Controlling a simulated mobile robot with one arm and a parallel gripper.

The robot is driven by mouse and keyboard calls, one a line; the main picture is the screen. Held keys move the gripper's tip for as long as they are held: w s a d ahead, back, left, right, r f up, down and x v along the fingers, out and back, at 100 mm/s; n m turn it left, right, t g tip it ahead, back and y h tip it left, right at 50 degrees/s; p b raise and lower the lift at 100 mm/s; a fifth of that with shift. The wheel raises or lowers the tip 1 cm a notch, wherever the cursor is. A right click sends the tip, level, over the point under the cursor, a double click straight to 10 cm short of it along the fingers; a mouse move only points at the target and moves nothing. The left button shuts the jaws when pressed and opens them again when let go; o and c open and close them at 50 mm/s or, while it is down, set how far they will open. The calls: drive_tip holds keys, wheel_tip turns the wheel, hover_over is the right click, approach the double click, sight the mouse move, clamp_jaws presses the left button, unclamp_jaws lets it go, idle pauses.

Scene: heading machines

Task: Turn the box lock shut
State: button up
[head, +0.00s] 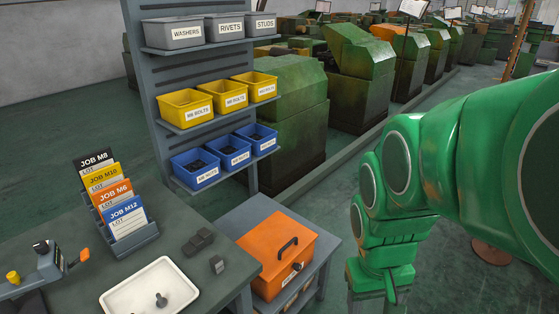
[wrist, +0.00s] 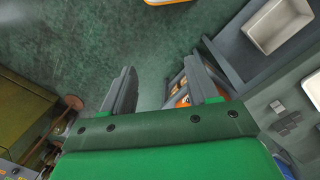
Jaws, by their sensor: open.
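The orange box (head: 279,252) sits on a low grey stand beside the workbench in the head view. Its lid is down and has a black handle (head: 288,247). A small dark knob (head: 297,266), which looks like the lock, is on the front face; its turn position is too small to tell. My gripper (head: 372,298) is right of the box, apart from it, its tips partly cut off by the lower edge. In the wrist view my gripper (wrist: 160,88) is open and empty. Orange parts show beside the right finger, mostly hidden by it.
A shelf of bins (head: 185,107) stands behind. Green machines (head: 295,120) line the back.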

sight(297, 267)
drive_tip(key=w+d+f+n+t+h, duration=0.15)
drive_tip(key=w+d, duration=0.25)
drive_tip(key=w, duration=0.5)
drive_tip(key=w+d+f+t, duration=0.1)
drive_tip(key=w+d+f, duration=0.25)
drive_tip(key=w, duration=0.45)
drive_tip(key=w+d+f+n+t, duration=0.25)
drive_tip(key=w+f, duration=0.25)
drive_tip(key=w, duration=0.4)
drive_tip(key=w+d+f+n+t+y, duration=0.1)
drive_tip(key=w+d+f+n, duration=0.15)
drive_tip(key=w+f, duration=0.4)
drive_tip(key=w+d+f+n+t, duration=0.2)
drive_tip(key=w+d+f, duration=0.15)
drive_tip(key=w, duration=0.65)
drive_tip(key=w+a+f+n+t+y, duration=0.1)
drive_tip(key=w+a+f+n+y, duration=0.15)
drive_tip(key=f, duration=0.65)
drive_tip(key=w+a+f+n+t+y, duration=0.1)
drive_tip(key=w+a+f+t+y, duration=0.2)
drive_tip(key=f, duration=0.6)
drive_tip(key=s+a+f+n+t+y, duration=0.1)
drive_tip(key=s+a+f+n+y, duration=0.1)
drive_tip(key=s+a+f+y, duration=0.75)
drive_tip(key=x, duration=0.7)
drive_tip(key=shift+a, duration=0.35)
drive_tip(key=shift+s+f+h, duration=0.1)
drive_tip(key=shift+s+h, duration=0.05)
drive_tip(key=shift+h, duration=0.1)
